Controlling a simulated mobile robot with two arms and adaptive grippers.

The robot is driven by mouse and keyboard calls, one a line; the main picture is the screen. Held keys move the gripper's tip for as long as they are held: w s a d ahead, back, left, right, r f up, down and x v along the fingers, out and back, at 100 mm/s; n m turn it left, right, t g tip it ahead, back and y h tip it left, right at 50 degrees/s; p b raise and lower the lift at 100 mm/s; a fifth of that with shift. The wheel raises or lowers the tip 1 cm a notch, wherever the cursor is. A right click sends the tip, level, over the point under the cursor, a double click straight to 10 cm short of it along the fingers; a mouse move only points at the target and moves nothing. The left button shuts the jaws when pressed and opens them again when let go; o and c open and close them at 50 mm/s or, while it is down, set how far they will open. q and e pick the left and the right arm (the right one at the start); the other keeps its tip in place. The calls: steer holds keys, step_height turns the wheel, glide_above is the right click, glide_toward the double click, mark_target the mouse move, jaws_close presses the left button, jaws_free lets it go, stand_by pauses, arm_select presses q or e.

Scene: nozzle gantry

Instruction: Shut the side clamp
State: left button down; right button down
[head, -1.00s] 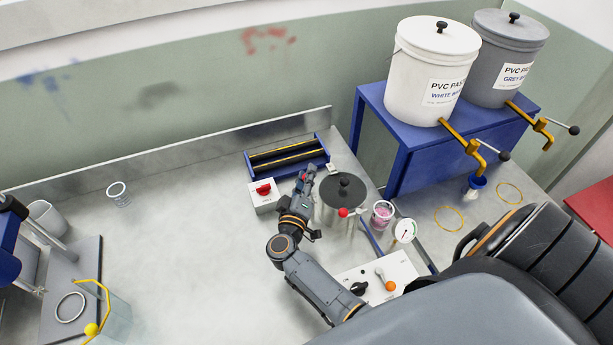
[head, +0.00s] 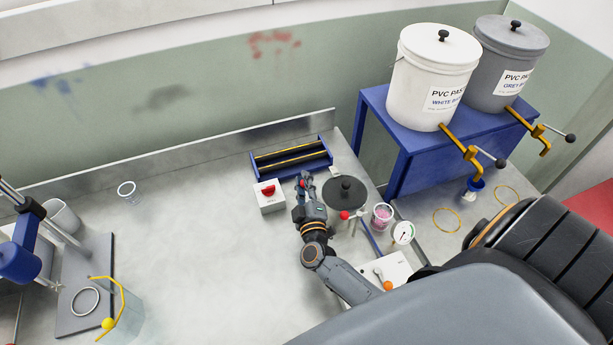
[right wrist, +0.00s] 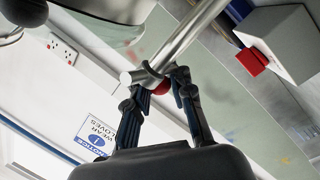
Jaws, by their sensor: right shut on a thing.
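A steel pot with a dark grey lid (head: 333,191) stands on the bench in the head view. My right gripper (head: 304,182) is at the pot's left side, its fingers pointing away from me. In the right wrist view my right gripper (right wrist: 163,83) is shut on the red ball knob (right wrist: 162,88) of the side clamp, which shows between the fingertips. A steel rod (right wrist: 185,38) crosses right at the fingertips. The clamp's body is mostly hidden by my gripper. Another red knob (head: 344,215) sits at the pot's front. My left gripper is out of view.
A switch box with a red knob (head: 269,191) stands close left of my gripper, and a blue roller rack (head: 290,158) behind it. A pink cup (head: 382,216) and a gauge (head: 403,232) stand right of the pot.

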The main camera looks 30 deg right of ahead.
steer(key=shift+s+a+f+n+t+y, duration=0.1)
steer(key=shift+a+n+t+y, duration=0.15)
steer(key=shift+n+y, duration=0.35)
steer(key=shift+s+a+f+n+t+y, duration=0.1)
steer(key=shift+n+t+y, duration=0.2)
steer(key=shift+y, duration=0.5)
steer(key=shift+s+a+n+t+y, duration=0.1)
steer(key=shift+a+n+t+y, duration=0.1)
steer(key=shift+n+y, duration=0.4)
steer(key=shift+y, duration=0.3)
steer(key=c, duration=1.2)
jaws_free()
steer(key=shift+o, duration=0.2)
steer(key=shift+r, duration=0.1)
steer(key=s+a, duration=0.2)
steer(key=s, duration=0.9)
steer(key=shift+s, duration=0.4)
